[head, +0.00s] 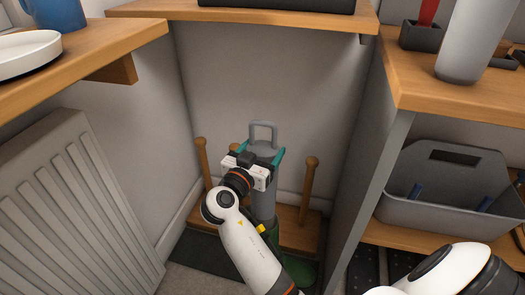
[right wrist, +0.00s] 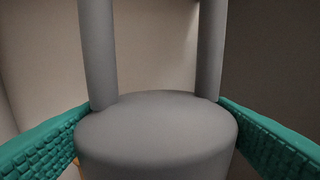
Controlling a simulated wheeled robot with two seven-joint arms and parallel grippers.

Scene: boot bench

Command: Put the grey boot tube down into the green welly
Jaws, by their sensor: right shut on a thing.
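The grey boot tube (head: 264,207) stands about upright, with a loop handle (head: 263,133) on its top. My right gripper (head: 264,158) is shut on it just under the top, with teal fingers on both sides. In the right wrist view, the tube's round top (right wrist: 157,130) sits between the teal finger pads, and the handle posts rise from it. The green welly (head: 300,272) is below, at the rack, partly hidden by my arm. The tube's lower end meets the green; how deep it sits inside cannot be told. My left gripper is not in view.
A wooden boot rack (head: 295,235) with upright pegs (head: 309,178) stands in the narrow alcove. A radiator (head: 75,200) is at left. A shelf unit with a grey caddy (head: 445,190) is at right. A shelf (head: 290,17) crosses the back wall above.

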